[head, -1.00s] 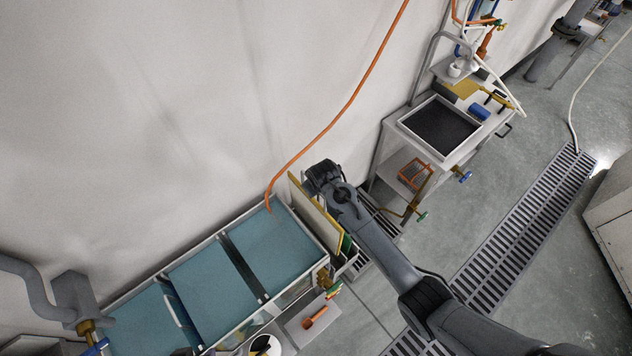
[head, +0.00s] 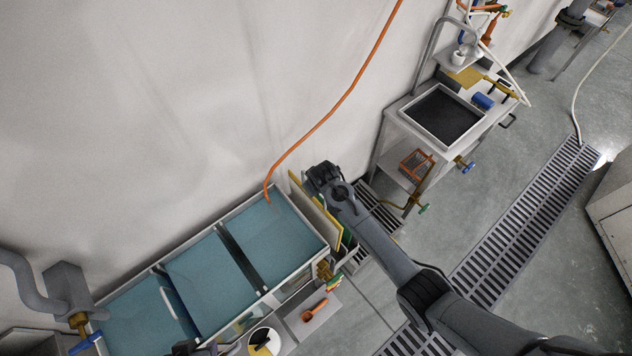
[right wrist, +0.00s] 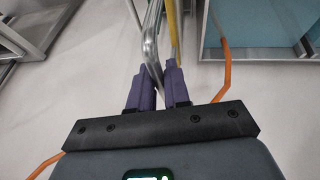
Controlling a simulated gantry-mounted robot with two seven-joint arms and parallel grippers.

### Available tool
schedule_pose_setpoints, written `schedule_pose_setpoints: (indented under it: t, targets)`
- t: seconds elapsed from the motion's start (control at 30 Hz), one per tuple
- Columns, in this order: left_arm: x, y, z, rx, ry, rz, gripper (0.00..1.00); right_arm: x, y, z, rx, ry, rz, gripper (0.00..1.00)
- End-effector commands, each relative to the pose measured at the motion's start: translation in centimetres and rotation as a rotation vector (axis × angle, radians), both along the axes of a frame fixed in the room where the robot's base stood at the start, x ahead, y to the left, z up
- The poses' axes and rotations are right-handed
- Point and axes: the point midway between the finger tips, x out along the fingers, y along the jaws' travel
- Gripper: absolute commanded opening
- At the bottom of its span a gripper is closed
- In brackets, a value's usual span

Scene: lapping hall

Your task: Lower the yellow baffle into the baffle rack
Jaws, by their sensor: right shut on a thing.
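The yellow baffle (head: 311,208) is a thin panel with a yellow edge. In the head view it stands on edge beside the right end of the teal tank. My right gripper (right wrist: 158,88), with purple fingers, is shut on a bent metal bar, apparently the baffle's handle. A yellow strip of the baffle (right wrist: 173,22) shows just beyond the fingers. In the head view my right wrist hides the fingers. Green and yellow edges (head: 347,238) show below the wrist, perhaps in the baffle rack, which is mostly hidden. I cannot tell whether the baffle touches the rack.
The teal tank (head: 328,246) has three bays along the wall. An orange hose (head: 345,88) hangs down to it. A side shelf (head: 328,318) holds an orange tool. A trolley with a black tray (head: 440,116) stands at the upper right. Floor grates lie right of my arm.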

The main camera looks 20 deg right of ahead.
Motion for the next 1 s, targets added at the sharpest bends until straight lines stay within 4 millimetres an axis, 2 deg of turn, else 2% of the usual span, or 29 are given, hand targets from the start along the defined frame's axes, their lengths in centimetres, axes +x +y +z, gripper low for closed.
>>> schedule_pose_setpoints:
  t: [1.0]
  targets:
    - [0.0, 0.1, -4.4, 0.007, 0.0, -0.004, 0.45, 0.2, 0.1, -6.9, 0.001, -0.007, 0.001, 0.0]
